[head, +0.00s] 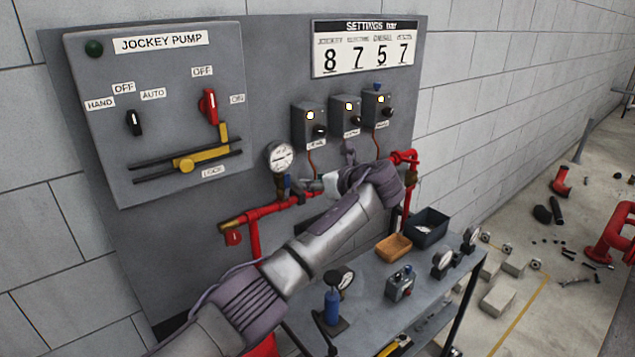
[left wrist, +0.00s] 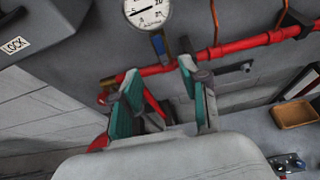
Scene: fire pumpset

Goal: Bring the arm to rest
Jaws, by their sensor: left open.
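My left arm (head: 335,228) reaches from the lower left across the front of the grey panel (head: 265,110). Its left gripper (head: 314,185) is beside the red pipe, below the pressure gauge (head: 280,156), and is mostly hidden behind the wrist. In the left wrist view the left gripper (left wrist: 160,78) shows two teal-padded fingers spread apart with nothing between them. The red pipe (left wrist: 240,48) and the gauge (left wrist: 148,12) lie beyond the fingertips. I cannot tell whether a finger touches the pipe. My right gripper is not in view.
The jockey pump box (head: 160,105) has switches and a yellow-handled slider. Three small switch boxes (head: 346,118) are above my wrist. A workbench (head: 375,310) below holds a brown tray (head: 394,248), dark bin (head: 428,228) and gauges. Blocks and red parts lie on the floor at right.

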